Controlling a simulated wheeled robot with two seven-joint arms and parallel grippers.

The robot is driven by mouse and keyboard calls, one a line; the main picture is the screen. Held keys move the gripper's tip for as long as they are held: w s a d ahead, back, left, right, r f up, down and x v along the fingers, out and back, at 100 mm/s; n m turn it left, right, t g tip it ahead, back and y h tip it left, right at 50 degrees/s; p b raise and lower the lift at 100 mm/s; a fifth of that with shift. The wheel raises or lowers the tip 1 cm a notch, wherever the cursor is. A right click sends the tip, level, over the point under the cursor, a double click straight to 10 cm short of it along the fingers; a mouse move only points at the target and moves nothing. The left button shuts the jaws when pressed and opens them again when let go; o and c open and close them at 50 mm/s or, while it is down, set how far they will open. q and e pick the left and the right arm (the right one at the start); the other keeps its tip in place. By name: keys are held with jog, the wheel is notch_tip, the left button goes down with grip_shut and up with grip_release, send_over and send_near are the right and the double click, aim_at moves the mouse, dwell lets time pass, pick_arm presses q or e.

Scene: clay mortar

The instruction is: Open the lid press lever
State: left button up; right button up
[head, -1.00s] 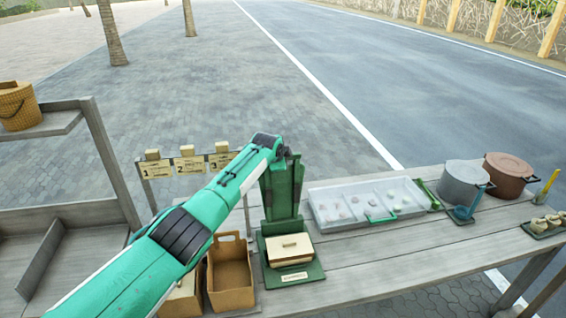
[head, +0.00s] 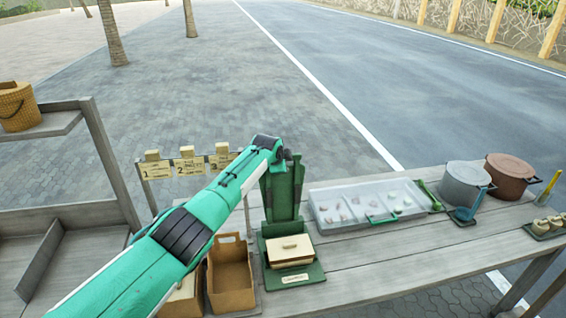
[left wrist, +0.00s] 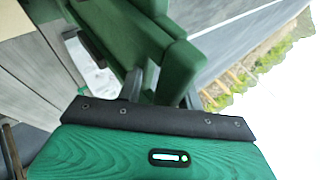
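The lid press (head: 283,190) is a tall green post on a green base (head: 313,270) at the table's front. A pale box with a handled lid (head: 290,250) sits on that base. My left arm reaches across to the top of the post. In the left wrist view, the green press (left wrist: 115,35) fills the upper left. My left gripper's dark fingers (left wrist: 161,90) stand apart, with a green part of the press between or just behind them. I cannot tell whether they grip it. The lever is hard to make out in the head view. My right gripper is not in view.
Right of the press are a clear tray (head: 368,204), a grey pot (head: 464,184) and a brown pot (head: 510,175). An open cardboard box (head: 230,280) stands left of the base. A numbered sign rack (head: 188,167) stands behind.

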pick_arm(q)
jog(key=shift+r, duration=0.15)
jog(key=shift+s+a+r, duration=0.1)
jog(key=shift+s+r, duration=0.15)
jog(key=shift+r, duration=0.05)
jog(key=shift+v, duration=1.1)
jog(key=b+v, duration=0.2)
jog(key=v, duration=0.8)
jog(key=shift+s, duration=0.3)
jog(key=shift+a, duration=0.1)
